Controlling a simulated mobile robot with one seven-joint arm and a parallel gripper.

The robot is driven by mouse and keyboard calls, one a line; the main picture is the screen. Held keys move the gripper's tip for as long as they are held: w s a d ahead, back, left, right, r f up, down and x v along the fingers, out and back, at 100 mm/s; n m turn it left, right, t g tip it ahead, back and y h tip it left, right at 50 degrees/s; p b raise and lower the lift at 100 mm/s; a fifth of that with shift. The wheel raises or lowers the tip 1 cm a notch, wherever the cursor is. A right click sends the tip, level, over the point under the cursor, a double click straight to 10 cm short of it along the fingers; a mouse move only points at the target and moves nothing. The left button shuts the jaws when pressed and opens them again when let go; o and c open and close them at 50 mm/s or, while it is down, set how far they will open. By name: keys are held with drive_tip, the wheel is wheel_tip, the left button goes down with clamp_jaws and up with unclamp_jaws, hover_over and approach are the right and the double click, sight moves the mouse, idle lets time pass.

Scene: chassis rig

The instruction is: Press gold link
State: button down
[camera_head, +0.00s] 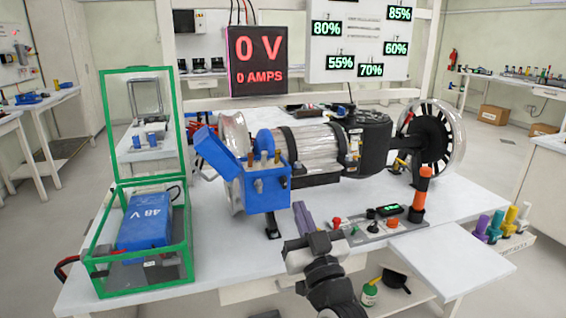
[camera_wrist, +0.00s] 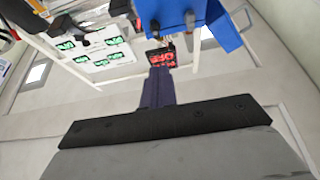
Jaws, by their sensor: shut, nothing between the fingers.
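In the wrist view my shut fingers (camera_wrist: 158,76) point toward the scene, and part of the blue box (camera_wrist: 218,22) shows at the upper right.
A motor assembly (camera_head: 312,148) with a spoked wheel (camera_head: 436,140) lies behind. A green-framed case (camera_head: 97,272) holding a blue 48 V battery (camera_head: 146,222) is at left. A control panel (camera_head: 368,232) with an orange handle (camera_head: 421,196) is at right. The display (camera_head: 258,60) reads 0 V.

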sight(284, 177)
drive_tip(key=p+x, duration=0.5)
drive_tip(key=x, duration=0.7)
drive_tip(key=shift+w+r+p, duration=0.1)
drive_tip(key=shift+r+p, duration=0.2)
drive_tip(key=shift+p, duration=0.1)
drive_tip(key=shift+w+a+r, duration=0.1)
drive_tip(key=shift+w+a, duration=0.1)
drive_tip(key=shift+w, duration=0.3)
drive_tip(key=shift+r+p, duration=0.1)
drive_tip(key=shift+p, duration=0.25)
